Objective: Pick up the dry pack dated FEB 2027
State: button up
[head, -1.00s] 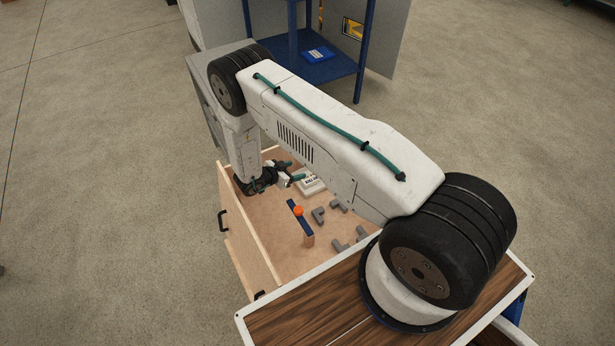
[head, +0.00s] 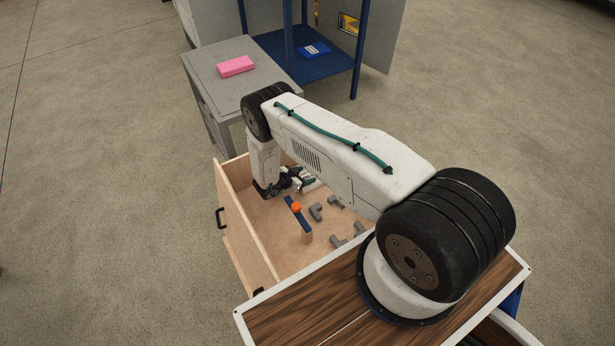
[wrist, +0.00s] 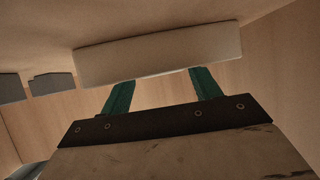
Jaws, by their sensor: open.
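A white dry pack (head: 309,186) lies in the wooden crate, partly hidden by my gripper in the head view. In the wrist view the pack (wrist: 158,54) is a pale block straight ahead, its side facing me. No date can be read on it. My gripper (wrist: 162,78) has its two green fingers apart, with their tips at the pack's near lower edge. I cannot tell whether they touch it. In the head view my gripper (head: 299,179) is low inside the crate, beside the pack.
The wooden crate (head: 238,222) has walls around the gripper. Inside are a blue bar with an orange knob (head: 296,207) and several grey pipe fittings (head: 316,211). A grey cabinet (head: 215,66) behind carries a pink box (head: 236,66). A blue item (head: 314,50) lies on a blue shelf.

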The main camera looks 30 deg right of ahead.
jog(key=shift+d+f, duration=0.15)
jog(key=shift+d, duration=0.2)
jog(key=c, duration=0.9)
